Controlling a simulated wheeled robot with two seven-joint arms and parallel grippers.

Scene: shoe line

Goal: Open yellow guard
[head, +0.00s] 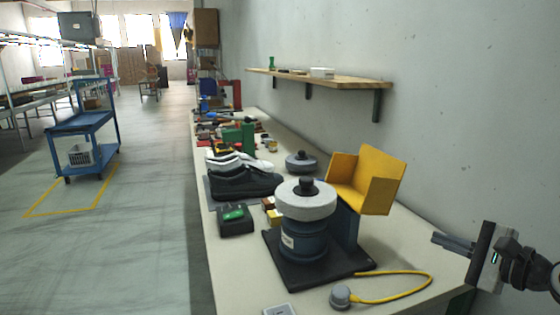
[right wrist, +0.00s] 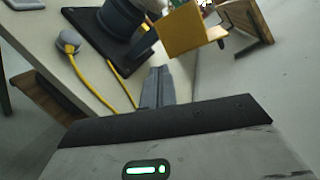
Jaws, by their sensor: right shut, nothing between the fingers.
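The yellow guard (head: 368,178) is an angular folded panel on a grey post beside the grinder (head: 305,220), a blue-grey motor body with a pale round wheel on top and a black base plate. In the right wrist view the guard (right wrist: 190,32) is at the top, beyond my fingers. My right gripper (head: 437,240) is shut and empty, at the lower right of the head view. It is apart from the guard, to its right and lower in the picture. Its closed fingers (right wrist: 157,85) also show in the right wrist view. My left gripper is in neither view.
A yellow cable (head: 405,273) runs to a grey round knob (head: 341,296) on the bench near its front. A black shoe (head: 243,182) and a green-buttoned box (head: 235,219) stand left of the grinder. A wooden shelf (head: 330,79) hangs on the wall behind.

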